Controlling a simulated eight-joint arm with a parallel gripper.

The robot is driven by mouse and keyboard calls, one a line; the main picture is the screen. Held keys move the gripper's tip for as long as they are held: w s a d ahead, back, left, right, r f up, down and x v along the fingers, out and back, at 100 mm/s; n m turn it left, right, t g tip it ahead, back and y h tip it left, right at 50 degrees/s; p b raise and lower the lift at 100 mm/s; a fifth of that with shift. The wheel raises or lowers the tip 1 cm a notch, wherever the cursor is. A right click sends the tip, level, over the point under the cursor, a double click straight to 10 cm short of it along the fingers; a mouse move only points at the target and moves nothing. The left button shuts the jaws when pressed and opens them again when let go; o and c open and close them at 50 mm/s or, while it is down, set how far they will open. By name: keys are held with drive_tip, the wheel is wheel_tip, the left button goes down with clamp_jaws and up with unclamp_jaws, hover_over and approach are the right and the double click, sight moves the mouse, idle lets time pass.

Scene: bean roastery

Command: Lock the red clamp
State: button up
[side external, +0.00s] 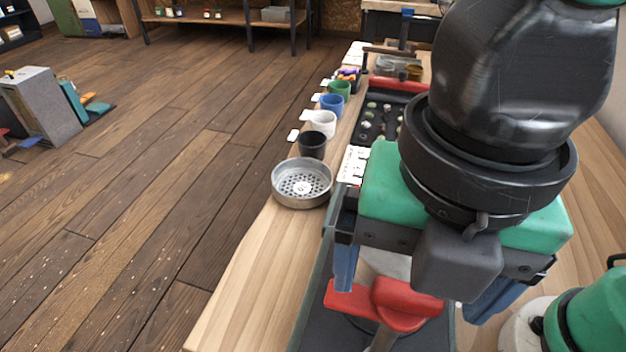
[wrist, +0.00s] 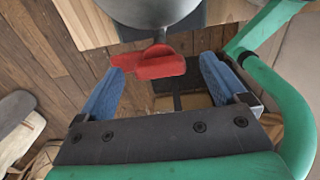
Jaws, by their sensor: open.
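The red clamp (side external: 405,305) is a red handle with a broad rounded part and a flat arm reaching left, in the lower middle of the side view. In the wrist view the red clamp (wrist: 150,66) lies across the gap between my fingertips, below a grey round body. My gripper (side external: 408,300) is open above the clamp, with one blue finger on each side of it. In the wrist view my gripper (wrist: 161,67) has its fingers spread, the left one close to the clamp's flat end. I cannot tell whether any finger touches it. My wrist hides the parts behind it.
A metal perforated dish (side external: 302,183) stands on the wooden counter left of my gripper. Black (side external: 312,145), white (side external: 323,123), blue (side external: 331,105) and green (side external: 340,89) cups line the counter's edge behind it. A green rounded object (side external: 590,315) stands close at the right.

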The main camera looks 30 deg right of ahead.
drive_tip(key=shift+f, duration=0.1)
drive_tip(key=c, duration=1.3)
drive_tip(key=shift+m, duration=0.3)
drive_tip(key=m, duration=0.3)
drive_tip(key=shift+m, duration=0.3)
drive_tip(key=m, duration=0.4)
drive_tip(key=shift+m, duration=0.3)
drive_tip(key=m, duration=0.9)
